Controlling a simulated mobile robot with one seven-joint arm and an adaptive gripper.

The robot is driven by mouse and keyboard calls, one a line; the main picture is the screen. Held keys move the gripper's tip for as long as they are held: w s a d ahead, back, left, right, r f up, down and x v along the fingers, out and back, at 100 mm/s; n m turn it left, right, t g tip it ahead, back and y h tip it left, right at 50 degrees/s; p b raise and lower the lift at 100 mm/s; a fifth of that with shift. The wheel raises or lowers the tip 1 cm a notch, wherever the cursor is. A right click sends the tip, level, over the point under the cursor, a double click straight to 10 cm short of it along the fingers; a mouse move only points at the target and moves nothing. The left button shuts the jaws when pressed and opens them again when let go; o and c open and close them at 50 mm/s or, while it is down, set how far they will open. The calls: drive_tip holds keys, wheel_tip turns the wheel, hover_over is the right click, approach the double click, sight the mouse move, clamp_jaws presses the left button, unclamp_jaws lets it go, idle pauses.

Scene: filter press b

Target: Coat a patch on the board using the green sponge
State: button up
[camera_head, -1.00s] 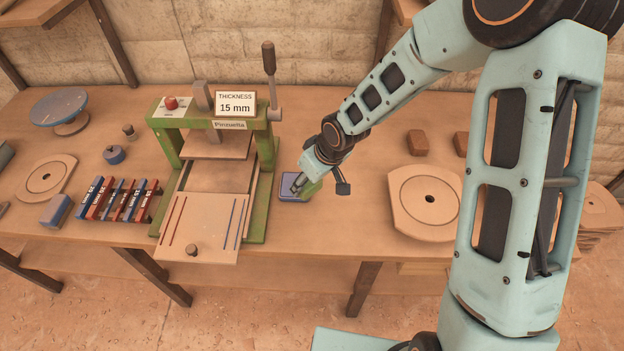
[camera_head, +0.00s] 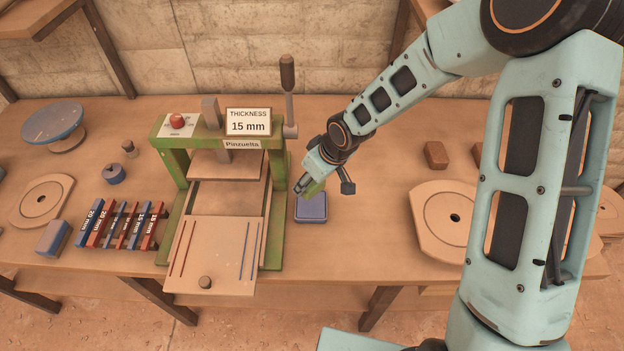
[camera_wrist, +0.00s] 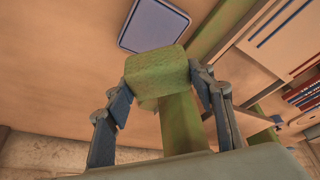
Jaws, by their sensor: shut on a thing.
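My gripper (camera_head: 308,189) is shut on the green sponge (camera_head: 316,187), which shows clearly between the fingers in the wrist view (camera_wrist: 158,70). The sponge is held above the far edge of a small square blue tray (camera_head: 311,211), to the right of the press. The tray also shows in the wrist view (camera_wrist: 152,25), beyond the sponge. The sponge looks clear of the tray. The tan board (camera_head: 212,262) with red and blue lines lies at the front of the green press, left of my gripper. Part of it shows in the wrist view (camera_wrist: 285,45).
The green press (camera_head: 275,185) with its upright lever (camera_head: 288,85) stands just left of my gripper. Red and blue thickness strips (camera_head: 122,224) lie farther left. A round-holed tan slab (camera_head: 440,230) lies to the right. The bench between tray and slab is clear.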

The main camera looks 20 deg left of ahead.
sight(311, 204)
drive_tip(key=shift+f+b, duration=2.3)
drive_tip(key=shift+f, duration=0.6)
drive_tip(key=shift+d+f+b, duration=0.1)
drive_tip(key=shift+f+b, duration=0.45)
drive_tip(key=shift+f, duration=0.05)
drive_tip(key=shift+r+p, duration=2.85)
drive_tip(key=shift+r, duration=0.7)
